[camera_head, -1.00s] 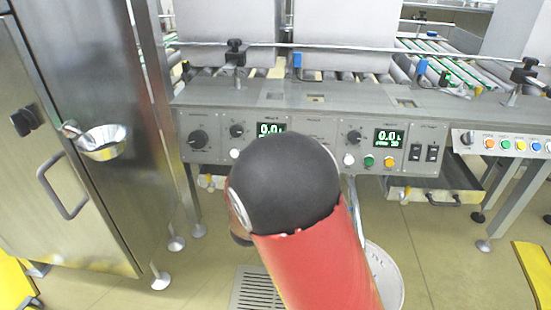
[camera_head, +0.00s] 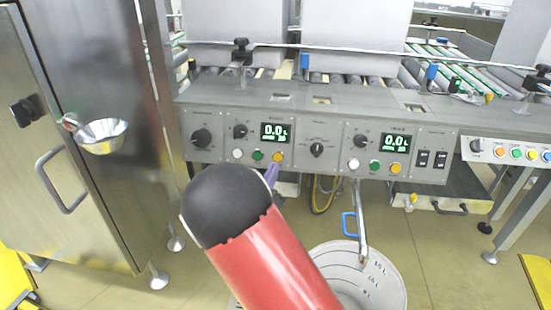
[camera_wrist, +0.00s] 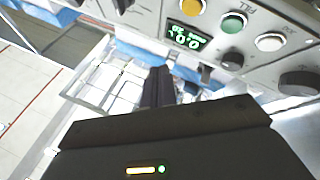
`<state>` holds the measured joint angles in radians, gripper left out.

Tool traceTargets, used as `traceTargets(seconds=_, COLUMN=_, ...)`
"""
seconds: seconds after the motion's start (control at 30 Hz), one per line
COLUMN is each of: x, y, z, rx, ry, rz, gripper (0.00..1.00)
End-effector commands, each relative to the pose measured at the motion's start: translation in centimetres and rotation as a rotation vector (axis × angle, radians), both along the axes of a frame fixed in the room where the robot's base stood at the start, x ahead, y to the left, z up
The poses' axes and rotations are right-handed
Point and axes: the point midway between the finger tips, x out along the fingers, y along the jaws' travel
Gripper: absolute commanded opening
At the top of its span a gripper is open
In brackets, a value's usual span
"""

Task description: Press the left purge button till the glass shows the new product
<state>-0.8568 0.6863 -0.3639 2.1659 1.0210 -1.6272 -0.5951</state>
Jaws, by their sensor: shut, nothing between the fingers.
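The left control set on the grey panel has a green display (camera_head: 276,132) reading 0.0. Below it sit a white button (camera_head: 238,154), a green button (camera_head: 258,155) and an orange button (camera_head: 278,157). In the wrist view, the shut dark fingers (camera_wrist: 160,72) point towards the panel's lower edge, apart from the orange button (camera_wrist: 193,7). I cannot make out the glass.
A right control set has its own display (camera_head: 396,143) and buttons. A marked bucket (camera_head: 392,285) stands under a bent metal pipe (camera_head: 361,225). A steel cabinet (camera_head: 85,180) with a small bowl (camera_head: 103,138) stands at left. Rollers lie behind the panel.

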Motion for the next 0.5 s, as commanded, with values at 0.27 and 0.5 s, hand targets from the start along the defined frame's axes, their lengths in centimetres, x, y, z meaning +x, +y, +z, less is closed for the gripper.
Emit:
traceTargets(seconds=0.27, x=3.7, y=-0.8, z=-1.5, rx=-0.001, ry=-0.001, rz=-0.002, gripper=0.0)
traceTargets(seconds=0.5, x=6.1, y=-1.3, z=-2.4, rx=0.001, ry=0.0, rz=-0.001, gripper=0.0)
